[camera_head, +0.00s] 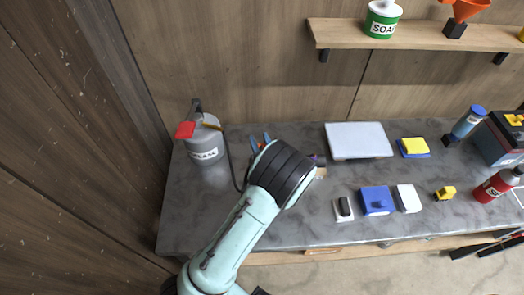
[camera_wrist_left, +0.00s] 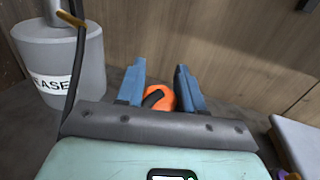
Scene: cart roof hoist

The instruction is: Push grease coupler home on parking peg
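The grey grease can (camera_head: 205,145) stands at the left end of the bench. It also shows in the left wrist view (camera_wrist_left: 60,60). A black hose (camera_head: 232,165) runs down from its top and passes out of sight behind my left arm. A brass-coloured piece (camera_wrist_left: 70,18) shows by the hose at the can's top. I cannot tell whether it is the coupler, and I cannot identify the parking peg. My left gripper (camera_wrist_left: 160,88) has its blue fingers apart. An orange round thing with a black part (camera_wrist_left: 158,98) shows between or beyond them; contact is unclear. My right gripper is not clearly seen.
A grey-white panel (camera_head: 358,140), a yellow-and-blue sponge (camera_head: 413,147), a blue box (camera_head: 377,200) and a red bottle (camera_head: 496,186) are on the bench. A shelf (camera_head: 420,35) hangs above. Two dark bars (camera_head: 485,246) show at lower right. Bare bench lies left of my arm.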

